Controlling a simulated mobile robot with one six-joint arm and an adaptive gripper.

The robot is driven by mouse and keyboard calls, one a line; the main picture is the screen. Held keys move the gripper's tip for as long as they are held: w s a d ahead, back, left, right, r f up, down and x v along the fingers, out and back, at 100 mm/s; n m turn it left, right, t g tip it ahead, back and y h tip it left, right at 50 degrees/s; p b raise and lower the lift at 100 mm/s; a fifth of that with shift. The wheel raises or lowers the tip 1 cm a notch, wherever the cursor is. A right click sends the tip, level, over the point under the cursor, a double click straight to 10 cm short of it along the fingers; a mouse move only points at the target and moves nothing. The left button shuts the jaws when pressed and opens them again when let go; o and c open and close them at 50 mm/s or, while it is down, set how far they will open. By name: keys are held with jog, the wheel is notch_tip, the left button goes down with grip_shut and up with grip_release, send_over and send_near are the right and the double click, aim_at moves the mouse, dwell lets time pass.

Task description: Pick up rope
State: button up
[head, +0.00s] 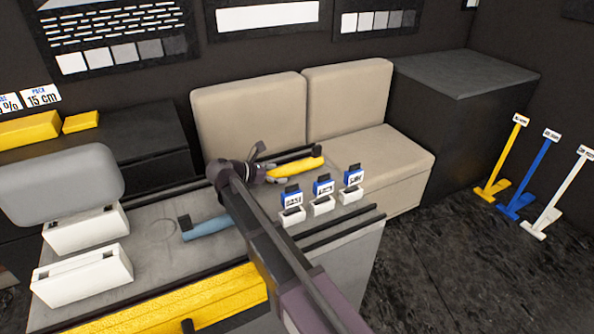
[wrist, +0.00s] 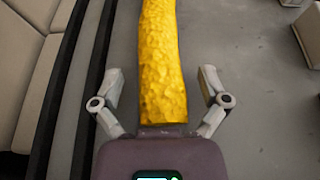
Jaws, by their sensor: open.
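No coiled or stranded rope is clearly recognisable in either view. A yellow, rough-surfaced bar (wrist: 158,60) lies between the two fingers of my gripper (wrist: 160,78) in the wrist view, with a gap on each side. In the head view the yellow bar (head: 297,167), with a dark end, lies on the grey worktable (head: 165,262) near its back edge. My gripper (head: 262,164) is over its left end there and hides that end. My gripper is open and holds nothing.
A blue-handled tool (head: 208,227) lies to the left of my arm. Several small white holders with blue-labelled items (head: 322,195) stand on the right. White bins (head: 85,275) stand on the left. Dark rails (head: 335,230) edge the table; a beige seat (head: 375,160) is behind.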

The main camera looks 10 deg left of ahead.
jog(key=shift+w+d+f, duration=0.1)
jog(key=shift+w+d, duration=0.1)
jog(key=shift+d, duration=0.1)
jog(key=shift+c, duration=0.2)
jog(key=c, duration=1.2)
